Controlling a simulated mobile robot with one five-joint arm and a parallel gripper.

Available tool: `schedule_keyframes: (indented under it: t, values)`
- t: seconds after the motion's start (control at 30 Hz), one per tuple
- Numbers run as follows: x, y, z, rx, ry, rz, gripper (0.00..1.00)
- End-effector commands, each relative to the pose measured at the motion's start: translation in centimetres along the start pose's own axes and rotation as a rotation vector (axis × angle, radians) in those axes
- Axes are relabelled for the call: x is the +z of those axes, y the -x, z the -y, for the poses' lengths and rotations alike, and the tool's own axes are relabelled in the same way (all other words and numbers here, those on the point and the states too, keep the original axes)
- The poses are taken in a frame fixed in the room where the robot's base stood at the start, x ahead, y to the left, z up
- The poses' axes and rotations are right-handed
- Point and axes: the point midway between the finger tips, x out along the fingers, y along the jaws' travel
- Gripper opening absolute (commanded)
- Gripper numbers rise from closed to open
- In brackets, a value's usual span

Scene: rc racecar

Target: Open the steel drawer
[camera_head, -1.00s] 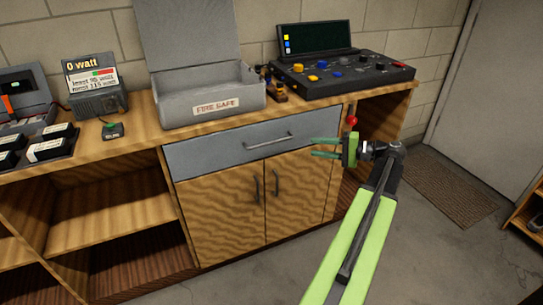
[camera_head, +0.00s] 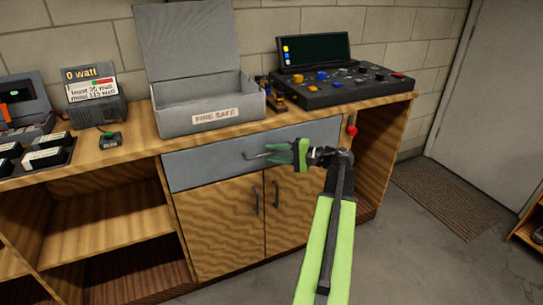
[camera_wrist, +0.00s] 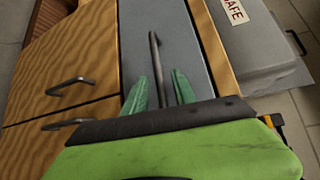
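The steel drawer (camera_head: 205,168) is a grey-blue front under the worktop, above two wooden doors. It looks shut, level with the cabinet face. Its bar handle (camera_head: 256,156) runs lengthwise across it; the right part is hidden behind my gripper (camera_head: 278,152). In the wrist view the drawer front (camera_wrist: 180,45) fills the middle, and the handle (camera_wrist: 154,50) runs between the two green fingers of my gripper (camera_wrist: 158,76). The fingers are apart, one on each side of the bar, with gaps visible. I cannot tell whether either touches it.
A grey open-lidded fire safe box (camera_head: 205,115) and a control panel (camera_head: 345,84) stand on the worktop (camera_head: 140,146). Two door handles (camera_head: 277,195) stick out below the drawer. A red knob (camera_head: 352,130) is to the right. Grey floor (camera_head: 420,255) is free in front.

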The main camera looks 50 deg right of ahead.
Motion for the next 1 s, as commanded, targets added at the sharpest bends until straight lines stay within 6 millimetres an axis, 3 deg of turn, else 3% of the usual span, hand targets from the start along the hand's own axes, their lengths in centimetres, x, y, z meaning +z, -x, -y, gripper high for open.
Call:
schedule_keyframes:
  t: [0.37,0.6,1.0]
  values:
    - [0.02,-0.78,0.01,0.000,0.000,0.000,0.31]
    - [0.03,-0.78,0.01,0.000,0.000,0.001,0.00]
    - [0.06,-0.80,0.00,0.001,0.000,0.001,0.00]
